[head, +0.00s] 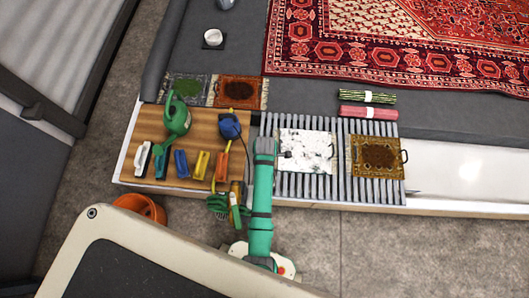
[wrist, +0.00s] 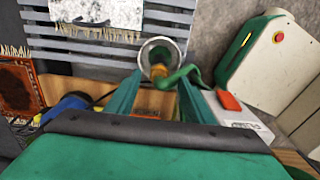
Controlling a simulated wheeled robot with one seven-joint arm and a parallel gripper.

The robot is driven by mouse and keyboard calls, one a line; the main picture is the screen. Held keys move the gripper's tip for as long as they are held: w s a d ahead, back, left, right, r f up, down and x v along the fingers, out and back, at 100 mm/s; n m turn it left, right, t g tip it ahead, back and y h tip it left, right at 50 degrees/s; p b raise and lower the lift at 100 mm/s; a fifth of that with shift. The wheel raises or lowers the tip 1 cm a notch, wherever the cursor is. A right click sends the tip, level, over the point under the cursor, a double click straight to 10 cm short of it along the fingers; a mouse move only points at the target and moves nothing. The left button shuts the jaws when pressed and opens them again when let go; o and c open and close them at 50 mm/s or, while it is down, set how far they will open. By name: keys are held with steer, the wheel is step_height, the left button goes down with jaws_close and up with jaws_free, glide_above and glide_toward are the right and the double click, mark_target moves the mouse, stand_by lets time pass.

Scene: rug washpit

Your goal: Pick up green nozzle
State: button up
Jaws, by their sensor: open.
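The green nozzle (wrist: 160,72) shows in the wrist view with its round, grey-rimmed face toward the camera, an orange part inside the rim and a green curved part to its right. My gripper (wrist: 159,80) is open, with one green finger on each side of the nozzle in this view. I cannot tell whether either finger touches it. In the head view, green and orange pieces crowd together at the front edge of the wooden board (head: 200,186), left of my arm. I cannot clearly separate my gripper from the nozzle there.
A green watering can (head: 178,121), a blue item (head: 230,127) and several coloured brushes stand on the board. Right of it are grey slats with a white mat (head: 305,147) and a brown mat (head: 377,156). An orange bucket (head: 140,207) stands on the floor.

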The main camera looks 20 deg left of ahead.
step_height(320, 180, down, 11)
steer(key=shift+r, duration=0.2)
steer(key=c, duration=1.1)
